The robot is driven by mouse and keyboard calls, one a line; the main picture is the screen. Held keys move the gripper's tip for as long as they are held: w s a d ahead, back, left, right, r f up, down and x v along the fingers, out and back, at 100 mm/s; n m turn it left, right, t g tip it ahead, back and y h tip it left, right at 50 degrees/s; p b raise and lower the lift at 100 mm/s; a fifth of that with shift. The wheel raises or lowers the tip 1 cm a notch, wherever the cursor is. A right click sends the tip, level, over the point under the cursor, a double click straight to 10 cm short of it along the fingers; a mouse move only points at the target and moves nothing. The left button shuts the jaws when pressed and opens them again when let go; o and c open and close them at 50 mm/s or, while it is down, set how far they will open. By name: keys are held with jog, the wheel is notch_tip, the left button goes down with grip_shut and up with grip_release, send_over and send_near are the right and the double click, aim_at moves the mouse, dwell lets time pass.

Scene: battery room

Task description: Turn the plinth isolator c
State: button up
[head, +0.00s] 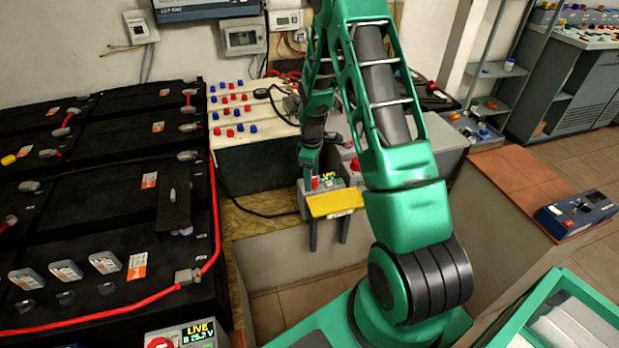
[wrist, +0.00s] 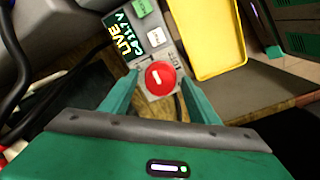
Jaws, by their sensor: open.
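Plinth isolator c is a grey box with a red round knob (wrist: 160,78) bearing a short white mark. Its tilted display (wrist: 130,35) in the wrist view reads LIVE, C and about 31.7 V. A green button (wrist: 143,8) and a white button (wrist: 154,37) sit beside the display. My gripper (wrist: 160,84) is open, with its two green fingers on either side of the knob; I cannot tell whether they touch it. In the head view my gripper (head: 309,168) is over the box beyond my arm, and the knob there is largely hidden.
A yellow tray (wrist: 212,40) stands close beside the isolator; it also shows in the head view (head: 335,202). Another isolator's display (head: 198,334), reading LIVE B, is at the bottom left. Black batteries (head: 90,215) with red cables fill the left. A blue meter (head: 577,213) lies on the right plinth.

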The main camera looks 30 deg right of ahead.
jog(key=shift+c, duration=0.2)
jog(key=c, duration=1)
jog(key=shift+a, duration=0.15)
